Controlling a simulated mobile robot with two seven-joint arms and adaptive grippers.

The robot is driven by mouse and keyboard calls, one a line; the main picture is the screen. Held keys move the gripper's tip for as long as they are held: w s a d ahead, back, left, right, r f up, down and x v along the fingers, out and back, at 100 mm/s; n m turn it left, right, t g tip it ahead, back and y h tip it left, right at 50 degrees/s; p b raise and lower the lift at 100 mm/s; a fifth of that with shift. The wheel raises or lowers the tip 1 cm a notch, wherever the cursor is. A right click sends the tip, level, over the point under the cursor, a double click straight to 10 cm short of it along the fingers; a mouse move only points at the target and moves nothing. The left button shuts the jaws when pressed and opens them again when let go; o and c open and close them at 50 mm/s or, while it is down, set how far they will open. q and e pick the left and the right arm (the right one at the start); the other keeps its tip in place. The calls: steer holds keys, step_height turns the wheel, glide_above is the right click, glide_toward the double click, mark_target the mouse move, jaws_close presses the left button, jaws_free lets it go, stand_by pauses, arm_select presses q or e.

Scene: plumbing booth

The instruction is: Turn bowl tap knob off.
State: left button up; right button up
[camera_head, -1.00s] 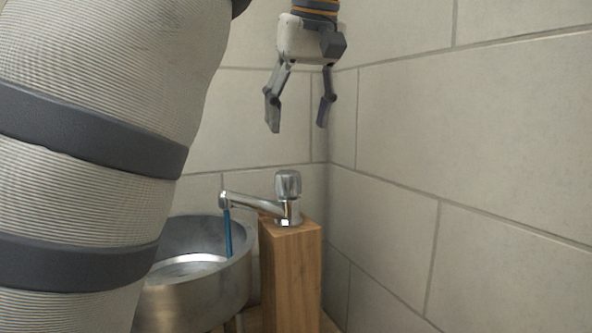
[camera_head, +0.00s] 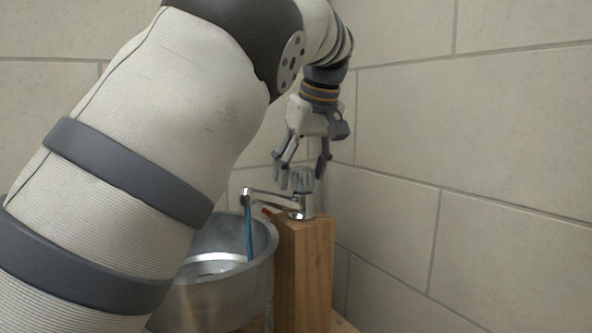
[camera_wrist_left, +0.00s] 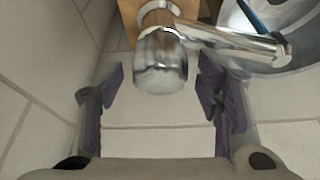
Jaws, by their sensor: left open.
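The chrome tap knob (camera_head: 301,180) sits on top of the tap (camera_head: 304,205) on a wooden post (camera_head: 306,262). The tap's spout points left over the metal bowl (camera_head: 262,238), and a blue stream of water (camera_head: 249,235) hangs from its end. My left gripper (camera_head: 299,182) is open, pointing down, with its fingers around the knob's height in the head view. In the left wrist view the knob (camera_wrist_left: 160,62) shows ahead of and between the open fingers (camera_wrist_left: 164,95); contact is not visible. My right gripper is not in view.
Tiled walls (camera_head: 450,150) meet in a corner close behind and to the right of the post. My left arm covers much of the left side and part of the bowl. A small orange-red item (camera_head: 267,212) shows beside the tap's base.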

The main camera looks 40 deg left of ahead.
arm_select(q)
steer(key=c, duration=1.2)
steer(key=shift+o, duration=0.2)
steer(key=shift+m, duration=0.3)
steer(key=m+t+h, duration=0.1)
steer(key=m, duration=0.2)
steer(key=shift+m, duration=0.4)
steer(key=m+t+h, duration=0.1)
steer(key=m, duration=0.2)
steer(key=shift+m, duration=0.3)
steer(key=m+h, duration=0.1)
steer(key=m, duration=0.2)
steer(key=shift+d+t, duration=0.1)
steer(key=shift+t, duration=0.3)
steer(key=shift+w+m+h, duration=0.1)
steer(key=shift+m+h, duration=0.6)
steer(key=shift+m, duration=1.4)
